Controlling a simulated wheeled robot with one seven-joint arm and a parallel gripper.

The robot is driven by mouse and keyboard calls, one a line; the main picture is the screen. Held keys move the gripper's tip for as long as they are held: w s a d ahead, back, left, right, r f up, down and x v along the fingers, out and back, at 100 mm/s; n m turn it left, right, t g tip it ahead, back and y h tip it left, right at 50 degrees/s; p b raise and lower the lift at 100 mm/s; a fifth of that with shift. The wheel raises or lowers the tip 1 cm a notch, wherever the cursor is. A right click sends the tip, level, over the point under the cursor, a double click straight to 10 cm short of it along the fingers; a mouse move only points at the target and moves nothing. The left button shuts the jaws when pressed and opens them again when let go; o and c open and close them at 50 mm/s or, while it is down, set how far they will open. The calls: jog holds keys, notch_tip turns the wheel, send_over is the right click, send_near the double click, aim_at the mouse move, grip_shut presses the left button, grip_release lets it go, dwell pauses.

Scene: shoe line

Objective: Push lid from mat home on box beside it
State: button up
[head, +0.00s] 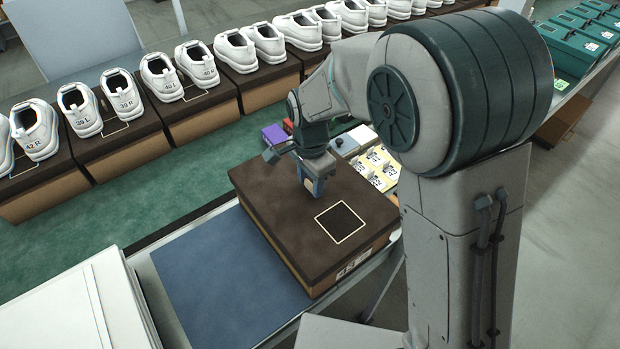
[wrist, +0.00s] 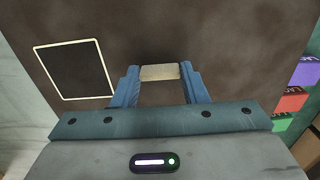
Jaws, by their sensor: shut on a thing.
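The dark brown lid (head: 275,215) lies on top of the tan shoe box (head: 318,283), covering it; a band of tan wall and a label show below its rim. I cannot tell if it sits fully down. A cream-outlined square is on the lid. The blue mat (head: 225,275) at left of the box is bare. My gripper (head: 317,190) points down at the lid's rear half. In the wrist view, my gripper (wrist: 160,72) is closed around a small pale tab on the lid (wrist: 200,35), and the lid fills most of the picture.
White stacked sheets or boxes (head: 80,310) stand at front left. Small coloured boxes (head: 275,135) and yellow labelled items (head: 376,168) stand behind the box. A row of white shoes on boxes (head: 160,77) runs along the back. Green boxes (head: 570,45) are at far right.

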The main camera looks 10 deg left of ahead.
jog(key=shift+f, duration=0.1)
jog(key=o, duration=1)
notch_tip(320, 180, up, 14)
jog(key=shift+f, duration=0.1)
jog(key=s+d+r+n+t, duration=0.1)
jog(key=s+d+r+n, duration=0.15)
jog(key=d, duration=1.15)
jog(key=s+d+f+n, duration=0.1)
jog(key=s+d, duration=0.2)
jog(key=d, duration=0.1)
jog(key=s+d+f+n+t, duration=0.1)
jog(key=s+d+f+n, duration=0.1)
jog(key=s+d, duration=0.2)
jog(key=s+d+f+n+t, duration=0.1)
jog(key=s+d+n, duration=0.1)
jog(key=s+d, duration=0.2)
jog(key=shift+f+n, duration=0.25)
jog(key=shift+f, duration=0.1)
